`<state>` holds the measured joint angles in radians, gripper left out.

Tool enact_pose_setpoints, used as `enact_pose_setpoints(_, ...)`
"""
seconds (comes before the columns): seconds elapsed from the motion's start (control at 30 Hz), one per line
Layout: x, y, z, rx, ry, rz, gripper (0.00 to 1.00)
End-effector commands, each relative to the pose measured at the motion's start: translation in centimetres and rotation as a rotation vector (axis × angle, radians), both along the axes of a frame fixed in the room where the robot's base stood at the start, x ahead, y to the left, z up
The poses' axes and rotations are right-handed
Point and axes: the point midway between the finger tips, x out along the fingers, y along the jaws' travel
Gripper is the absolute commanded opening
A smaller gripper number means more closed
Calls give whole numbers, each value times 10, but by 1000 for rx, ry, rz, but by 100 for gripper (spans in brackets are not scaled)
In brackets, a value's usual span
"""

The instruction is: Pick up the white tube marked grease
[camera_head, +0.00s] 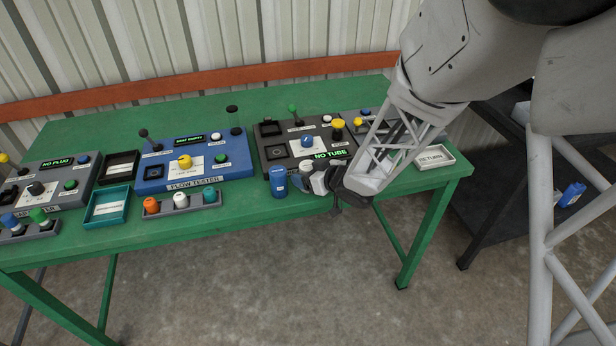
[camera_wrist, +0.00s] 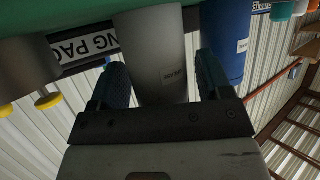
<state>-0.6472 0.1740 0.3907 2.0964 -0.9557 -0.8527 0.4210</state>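A pale grey-white tube (camera_wrist: 152,60) stands between my gripper's two fingers in the wrist view. Its small label is too blurred to read with certainty. My gripper (camera_wrist: 160,85) is open around it, with a narrow gap on the right; the left finger is very close to the tube, and I cannot tell if it touches. In the head view the white tube (camera_head: 305,168) shows only in part at the table's front edge, with my gripper (camera_head: 322,182) beside it and hiding some of it.
A blue tube (camera_head: 278,181) stands close left of the white one; in the wrist view the blue tube (camera_wrist: 226,40) is just beyond the right finger. A dark "NO TUBE" panel (camera_head: 280,152) lies behind. A pale tray (camera_head: 434,157) is to the right on the green table (camera_head: 245,215).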

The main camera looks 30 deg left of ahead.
Motion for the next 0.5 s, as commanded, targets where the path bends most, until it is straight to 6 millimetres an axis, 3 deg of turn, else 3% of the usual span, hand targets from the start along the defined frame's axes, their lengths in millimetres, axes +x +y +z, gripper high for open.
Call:
enact_pose_setpoints(0.03, 0, 0, 0, 0, 0, 0, 64)
enact_pose_setpoints(0.3, 0, 0, 0, 0, 0, 0, 23)
enact_pose_setpoints(0.5, 0, 0, 0, 0, 0, 0, 20)
